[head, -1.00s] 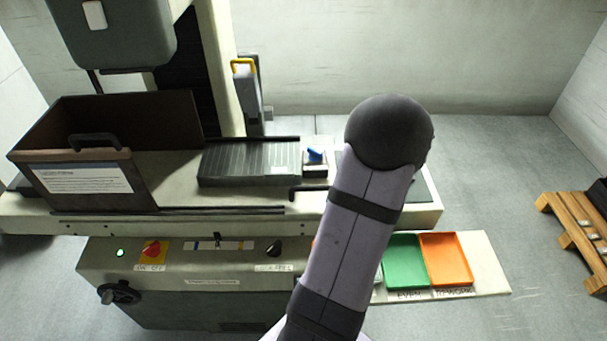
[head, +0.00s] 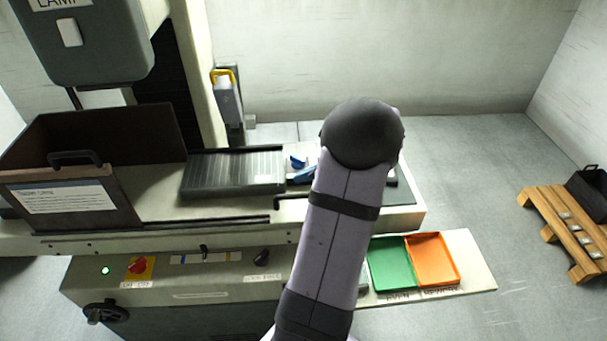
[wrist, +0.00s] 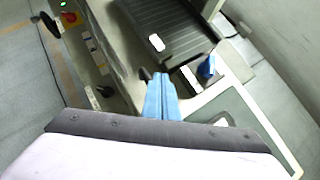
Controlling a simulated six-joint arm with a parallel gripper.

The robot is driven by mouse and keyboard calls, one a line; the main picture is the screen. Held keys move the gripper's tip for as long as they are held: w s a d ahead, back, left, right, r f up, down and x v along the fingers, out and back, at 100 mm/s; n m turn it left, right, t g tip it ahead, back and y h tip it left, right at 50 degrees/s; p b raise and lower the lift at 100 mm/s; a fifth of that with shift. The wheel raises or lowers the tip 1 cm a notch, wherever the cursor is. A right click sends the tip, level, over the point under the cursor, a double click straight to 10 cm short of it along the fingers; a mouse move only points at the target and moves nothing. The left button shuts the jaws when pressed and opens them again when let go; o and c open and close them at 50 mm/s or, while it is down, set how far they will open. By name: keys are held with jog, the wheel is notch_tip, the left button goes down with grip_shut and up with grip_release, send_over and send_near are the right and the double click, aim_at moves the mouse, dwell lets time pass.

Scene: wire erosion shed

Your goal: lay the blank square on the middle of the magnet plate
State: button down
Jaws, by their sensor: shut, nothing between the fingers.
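The magnet plate, seemingly the dark ribbed slab (head: 225,175), lies on the machine bed. It also shows in the wrist view (wrist: 190,32), and I see no blank square that I can make out on it. My gripper's blue fingers (wrist: 160,80) are shut and empty, just off the plate's near end. In the head view they show as a small blue piece (head: 303,174) beside my arm, which hides the rest. A white rounded patch (wrist: 157,42) in the wrist view is unclear. Small pale pieces (head: 572,227) lie on the pallet; I cannot tell whether one is the blank.
A blue-topped block (head: 298,161) stands at the plate's right end. Green (head: 392,264) and orange (head: 433,260) trays lie in front at right. The wooden pallet (head: 540,208) stands far right.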

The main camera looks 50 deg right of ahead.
jog(key=shift+p+x, duration=0.85)
jog(key=shift+x, duration=3.05)
send_near(246, 171)
jog(key=x, duration=0.5)
jog(key=shift+w, duration=0.1)
jog(key=p+v, duration=0.3)
jog(key=v, duration=0.5)
jog(key=shift+d+r+p, duration=0.15)
jog(key=shift+r+p, duration=0.15)
jog(key=shift+r, duration=0.15)
jog(key=shift+s+r+p, duration=0.3)
jog(key=shift+s+r, duration=0.15)
jog(key=shift+s, duration=0.25)
